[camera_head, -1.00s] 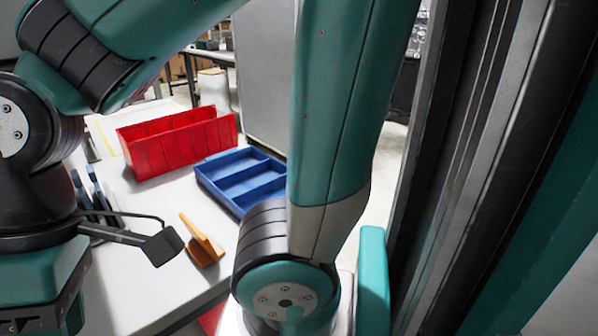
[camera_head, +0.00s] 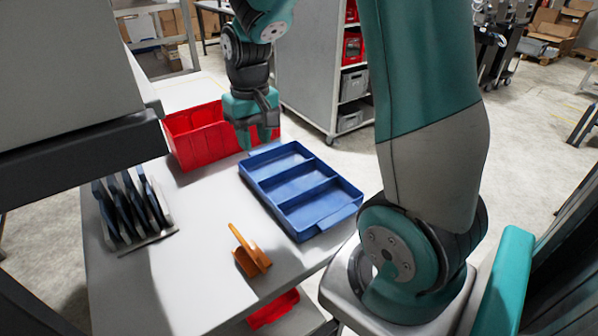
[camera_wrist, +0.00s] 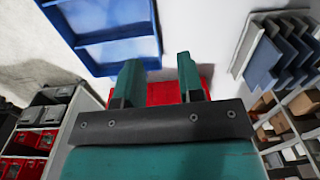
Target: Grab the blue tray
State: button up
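The blue tray (camera_head: 302,188) lies flat on the grey table in the head view, with three empty compartments and a handle lip at each end. It also shows at the top of the wrist view (camera_wrist: 118,50), partly cut off. My gripper (camera_head: 255,138) points down near the tray's far left end, beside the red bin. In the wrist view my gripper (camera_wrist: 159,80) has its two fingers apart with nothing between them. It is not touching the tray as far as I can see.
A red bin (camera_head: 205,138) stands just behind and left of the tray. An orange part (camera_head: 250,252) lies near the front edge of the table (camera_head: 190,270). A rack of dark plates (camera_head: 130,210) stands at the left. A shelf cabinet (camera_head: 312,70) is behind.

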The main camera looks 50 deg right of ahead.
notch_tip(320, 180, down, 2)
jog(key=d, duration=0.2)
jog(key=p, duration=0.2)
send_over(264, 192)
jog(key=f, duration=0.9)
jog(key=shift+s+f, duration=0.25)
jog(key=shift+f, duration=0.15)
jog(key=shift+w+f+p, duration=0.15)
jog(key=shift+f+p, duration=0.25)
jog(key=shift+f, duration=1.05)
jog(key=shift+w+f+p, duration=0.1)
jog(key=shift+f+p, duration=0.25)
jog(key=shift+f, duration=1.1)
jog(key=shift+c, duration=0.2)
grip_shut()
